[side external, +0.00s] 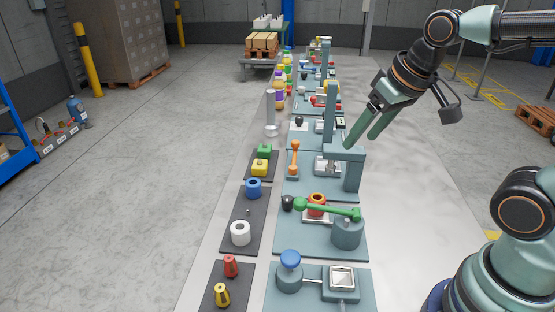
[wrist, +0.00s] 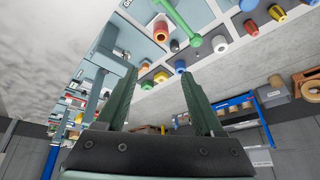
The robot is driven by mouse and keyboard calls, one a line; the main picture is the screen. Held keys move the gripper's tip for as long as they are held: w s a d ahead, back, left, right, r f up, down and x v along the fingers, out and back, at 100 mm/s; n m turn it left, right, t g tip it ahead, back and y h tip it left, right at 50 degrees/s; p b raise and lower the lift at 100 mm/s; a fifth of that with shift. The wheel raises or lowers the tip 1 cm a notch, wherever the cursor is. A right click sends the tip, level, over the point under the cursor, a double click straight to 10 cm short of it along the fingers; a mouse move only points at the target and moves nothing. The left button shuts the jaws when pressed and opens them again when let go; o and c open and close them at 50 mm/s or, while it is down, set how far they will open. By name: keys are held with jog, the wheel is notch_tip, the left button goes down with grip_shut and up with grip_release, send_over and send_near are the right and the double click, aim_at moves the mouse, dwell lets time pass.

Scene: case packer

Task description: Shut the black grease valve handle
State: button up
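My gripper (side external: 362,137) is open and empty, its two green fingers pointing down and left above the row of fixtures, beside the grey-green post. The wrist view shows the fingers (wrist: 159,73) spread with nothing between them. No part is clearly recognisable as the black grease valve handle. A black rounded knob (side external: 288,203) sits by the left end of a green lever; a similar dark knob shows in the wrist view (wrist: 175,46). A second black knob (side external: 299,121) stands farther back, left of the tall post. My gripper is apart from both.
A green lever (side external: 330,208) lies across an orange-red ring toward a grey cylinder (side external: 347,233). An orange handle (side external: 294,158) stands upright nearby. A blue knob (side external: 290,260) is at the front. Loose coloured parts line dark mats on the left. Bare bench lies on the right.

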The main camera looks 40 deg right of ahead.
jog(key=w+a+f+m+g, duration=0.25)
jog(key=w+m, duration=0.25)
jog(key=w, duration=0.3)
jog(key=m+g, duration=0.3)
jog(key=m, duration=0.2)
send_near(288, 198)
jog(key=shift+t, duration=0.25)
notch_tip(288, 198, down, 9)
jog(key=shift+s, duration=0.15)
grip_shut()
